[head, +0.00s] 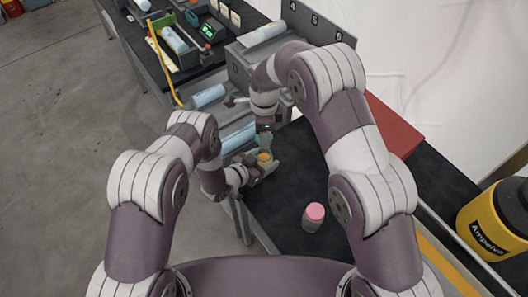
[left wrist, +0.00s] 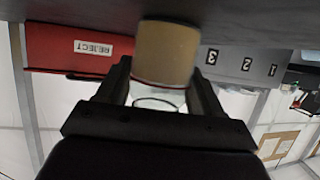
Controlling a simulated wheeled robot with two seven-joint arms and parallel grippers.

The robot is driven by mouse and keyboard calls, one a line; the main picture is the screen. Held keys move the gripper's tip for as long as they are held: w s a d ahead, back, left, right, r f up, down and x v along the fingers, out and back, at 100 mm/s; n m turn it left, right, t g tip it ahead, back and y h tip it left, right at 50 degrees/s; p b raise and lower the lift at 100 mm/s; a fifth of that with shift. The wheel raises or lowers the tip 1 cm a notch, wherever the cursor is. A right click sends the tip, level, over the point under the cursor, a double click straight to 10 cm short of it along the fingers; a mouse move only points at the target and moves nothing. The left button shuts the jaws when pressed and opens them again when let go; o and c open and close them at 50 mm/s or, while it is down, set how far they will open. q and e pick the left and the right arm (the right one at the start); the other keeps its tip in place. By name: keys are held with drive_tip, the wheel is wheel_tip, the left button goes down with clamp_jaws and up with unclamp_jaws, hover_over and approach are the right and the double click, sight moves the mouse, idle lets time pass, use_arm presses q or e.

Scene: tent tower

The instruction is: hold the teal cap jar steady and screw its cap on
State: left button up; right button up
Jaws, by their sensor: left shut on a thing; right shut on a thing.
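The jar (head: 264,156), with tan contents, stands on the dark bench in the middle of the head view. In the left wrist view, which is upside down, its tan body (left wrist: 166,55) and clear upper part (left wrist: 158,98) show between my fingers. My left gripper (head: 260,167) is shut on the jar from the side. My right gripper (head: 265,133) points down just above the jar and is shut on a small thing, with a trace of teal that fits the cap. The cap is mostly hidden, and a gap seems to separate it from the jar.
A pink-capped jar (head: 313,217) stands on the bench nearer to me. A red reject bin (head: 393,125) lies right of my right arm; it also shows in the left wrist view (left wrist: 75,50). A grey numbered rack (head: 240,62) is behind. A yellow drum (head: 490,222) stands far right.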

hover_over(264, 152)
drive_tip(key=shift+f, duration=2.1)
drive_tip(key=shift+f, duration=0.1)
drive_tip(key=shift+f, duration=0.8)
drive_tip(key=shift+f, duration=0.5)
drive_tip(key=o, duration=1)
drive_tip(key=shift+r, duration=2.2)
drive_tip(key=shift+c, duration=0.3)
